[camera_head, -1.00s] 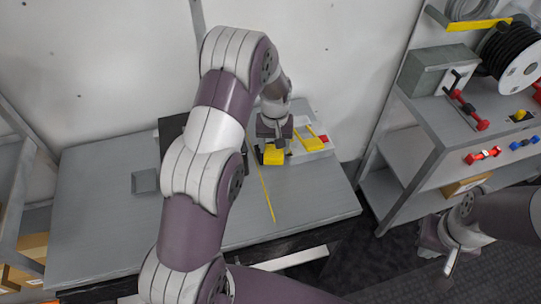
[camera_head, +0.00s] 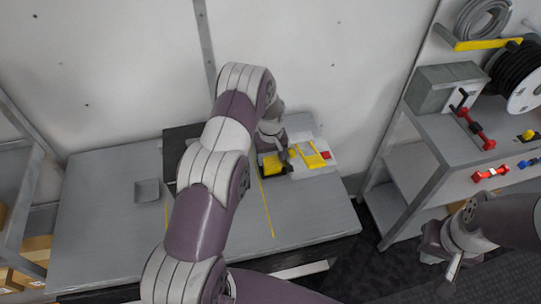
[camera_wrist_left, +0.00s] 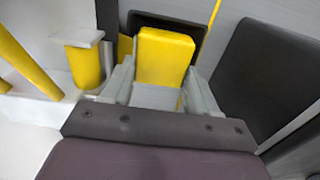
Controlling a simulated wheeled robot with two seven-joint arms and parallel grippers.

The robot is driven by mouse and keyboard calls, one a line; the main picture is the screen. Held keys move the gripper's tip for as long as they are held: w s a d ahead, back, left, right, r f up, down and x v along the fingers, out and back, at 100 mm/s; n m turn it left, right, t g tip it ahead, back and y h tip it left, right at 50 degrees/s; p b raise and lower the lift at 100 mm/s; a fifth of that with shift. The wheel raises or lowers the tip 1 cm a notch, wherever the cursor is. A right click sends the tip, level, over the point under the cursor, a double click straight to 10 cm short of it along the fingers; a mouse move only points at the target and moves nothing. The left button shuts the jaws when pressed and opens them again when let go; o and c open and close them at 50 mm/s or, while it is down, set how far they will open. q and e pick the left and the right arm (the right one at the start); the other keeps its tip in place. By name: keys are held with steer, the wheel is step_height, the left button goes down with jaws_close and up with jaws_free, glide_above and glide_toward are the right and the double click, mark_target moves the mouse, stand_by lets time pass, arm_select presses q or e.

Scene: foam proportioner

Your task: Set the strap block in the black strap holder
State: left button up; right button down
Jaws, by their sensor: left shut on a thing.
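The yellow strap block (camera_head: 272,164) is at the back right of the grey table. My left gripper (camera_head: 284,160) is shut on it. In the left wrist view the strap block (camera_wrist_left: 164,56) sits between the two grey fingers (camera_wrist_left: 158,88). A black piece, seemingly the strap holder (camera_wrist_left: 178,22), shows beyond and around the block's far end. Black edges also show around the block in the head view. I cannot tell whether the block is seated in the holder or just above it. My right gripper (camera_head: 450,275) hangs low at the right, away from the table; its jaws are unclear.
A white fixture with a yellow frame (camera_head: 312,155) and a red part (camera_head: 325,155) stands just right of the block. A small grey tray (camera_head: 147,190) lies at the table's left. A grey shelf cart (camera_head: 440,155) stands at the right. The table front is clear.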

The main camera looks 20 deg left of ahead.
mark_target(271, 160)
arm_select(q)
steer(key=shift+f, duration=0.3)
steer(key=o, duration=1.1)
steer(key=shift+r, duration=0.15)
steer(key=shift+r+p, duration=0.4)
steer(key=shift+r, duration=0.1)
step_height(271, 160, up, 11)
steer(key=b, duration=0.3)
steer(key=s+d+r+m, duration=0.2)
steer(key=s, duration=0.5)
steer(key=s+d+r+m+t, duration=0.1)
steer(key=s+d+r+m, duration=0.1)
steer(key=s, duration=0.6)
steer(key=s+d+r+m, duration=0.2)
steer(key=s+d+m, duration=0.1)
steer(key=s, duration=0.5)
steer(key=shift+s+d+r+m, duration=0.25)
steer(key=shift+d+r+m, duration=0.05)
steer(key=shift+d+r, duration=0.1)
